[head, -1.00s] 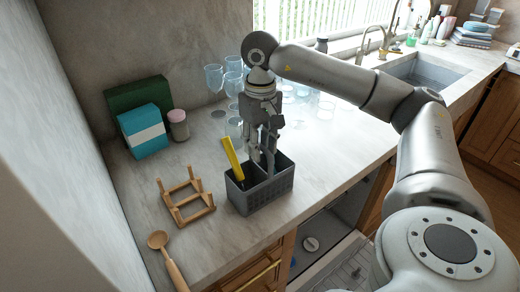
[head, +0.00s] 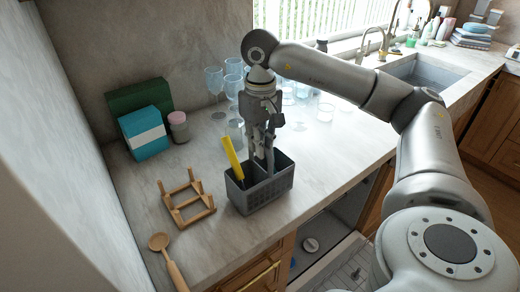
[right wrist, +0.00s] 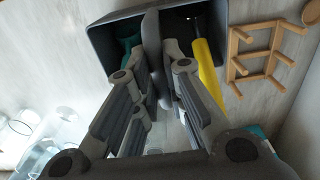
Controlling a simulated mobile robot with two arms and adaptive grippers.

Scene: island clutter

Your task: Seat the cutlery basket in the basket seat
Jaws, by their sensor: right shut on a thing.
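The cutlery basket (head: 262,195) is a dark grey box with perforated sides and a middle divider. It stands upright on the counter near its front edge. A yellow-handled utensil (head: 232,158) leans up out of its left part. My right gripper (head: 263,166) points down into the basket, shut on its middle divider. The right wrist view shows the fingers on either side of the divider (right wrist: 152,30). A wooden frame with upright posts (head: 188,205) stands left of the basket, apart from it; I cannot tell whether it is the basket seat. My left gripper is out of view.
A wooden spoon (head: 167,255) lies at the front left. A blue-white box (head: 145,133), a green box and a pink-lidded jar (head: 178,127) stand behind the frame. Several glasses (head: 214,80) stand behind my gripper. An opened appliance with a rack (head: 340,272) lies below the counter edge.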

